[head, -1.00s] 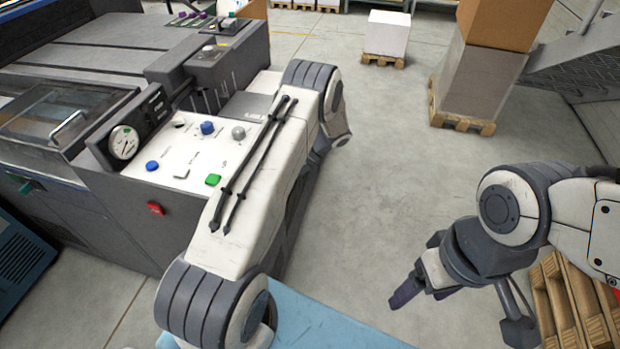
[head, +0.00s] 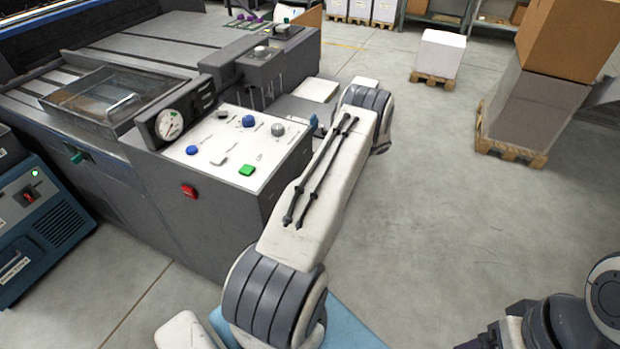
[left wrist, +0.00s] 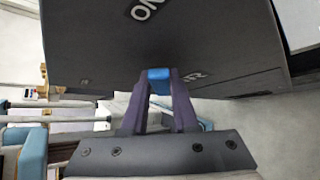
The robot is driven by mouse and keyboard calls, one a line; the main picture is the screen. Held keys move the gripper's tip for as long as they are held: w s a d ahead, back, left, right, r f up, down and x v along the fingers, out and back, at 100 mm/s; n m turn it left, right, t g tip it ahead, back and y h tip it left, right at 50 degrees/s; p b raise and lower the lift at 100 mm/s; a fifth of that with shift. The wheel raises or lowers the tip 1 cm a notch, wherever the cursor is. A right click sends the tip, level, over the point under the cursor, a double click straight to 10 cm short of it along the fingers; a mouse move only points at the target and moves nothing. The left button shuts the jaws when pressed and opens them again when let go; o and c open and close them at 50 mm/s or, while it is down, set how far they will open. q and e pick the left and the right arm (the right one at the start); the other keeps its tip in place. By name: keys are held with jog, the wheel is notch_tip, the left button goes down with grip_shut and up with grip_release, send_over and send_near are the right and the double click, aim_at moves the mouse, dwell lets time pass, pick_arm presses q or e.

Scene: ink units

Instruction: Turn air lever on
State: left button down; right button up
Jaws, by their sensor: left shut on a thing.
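The air lever shows in the left wrist view as a blue handle (left wrist: 158,74) on a dark panel (left wrist: 215,45). The panel has an "ON" marking above the handle and what looks like "AIR" to its right. My left gripper (left wrist: 159,82) is shut on the blue handle, with a fingertip on each side of it. In the head view my left arm reaches to the machine's right side, and its gripper is hidden. My right gripper (head: 488,338) is partly cut off at the bottom right, away from the machine; its jaws are unclear.
The printing machine's white control panel (head: 235,145) carries coloured knobs, with a gauge (head: 170,124) beside it. A blue unit (head: 40,225) stands at the left. Boxes on pallets (head: 515,150) stand at the right. The floor between is clear.

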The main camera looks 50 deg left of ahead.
pick_arm(q)
jog(key=c, duration=0.7)
grip_release()
jog(key=shift+a, duration=0.2)
jog(key=shift+d, duration=0.1)
jog(key=b+v, duration=0.2)
jog(key=v, duration=0.8)
jog(key=shift+w+d+r, duration=0.1)
jog(key=shift+w+r, duration=0.05)
